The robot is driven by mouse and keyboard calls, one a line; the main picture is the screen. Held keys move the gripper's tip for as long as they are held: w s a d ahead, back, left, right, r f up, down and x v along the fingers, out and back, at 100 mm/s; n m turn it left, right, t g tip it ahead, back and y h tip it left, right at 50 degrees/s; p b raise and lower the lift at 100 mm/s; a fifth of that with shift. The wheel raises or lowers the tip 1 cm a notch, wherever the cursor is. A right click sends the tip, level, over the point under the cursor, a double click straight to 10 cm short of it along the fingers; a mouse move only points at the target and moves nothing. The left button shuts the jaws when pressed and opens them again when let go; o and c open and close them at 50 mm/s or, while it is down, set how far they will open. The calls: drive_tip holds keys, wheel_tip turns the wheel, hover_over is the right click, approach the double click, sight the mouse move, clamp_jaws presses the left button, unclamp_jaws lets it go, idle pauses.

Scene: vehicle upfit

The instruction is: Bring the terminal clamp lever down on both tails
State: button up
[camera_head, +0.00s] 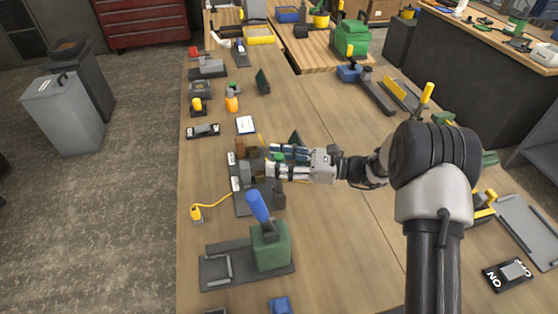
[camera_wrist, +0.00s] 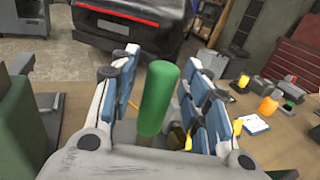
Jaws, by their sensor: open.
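My gripper (camera_head: 272,162) is open, reaching left over a dark grey fixture (camera_head: 264,196) with brown blocks and white labels near the left side of the bench. In the wrist view a green lever handle (camera_wrist: 159,95) stands raised, slightly tilted, between the two open blue-padded fingers. I see no clear grip on it. In the head view only a small bit of green shows between the fingers. A yellow cable (camera_head: 215,204) runs from a yellow plug to the fixture. The clamp's seat and the tails are hidden by my gripper, so I cannot tell how they lie.
A white card (camera_head: 246,125) and a black switch plate (camera_head: 203,131) lie beyond. The bench's middle is mostly clear. Grey bins (camera_head: 64,115) stand left on the floor.

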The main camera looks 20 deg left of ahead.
drive_tip(key=shift+c, duration=0.2)
clamp_jaws()
idle(0.3)
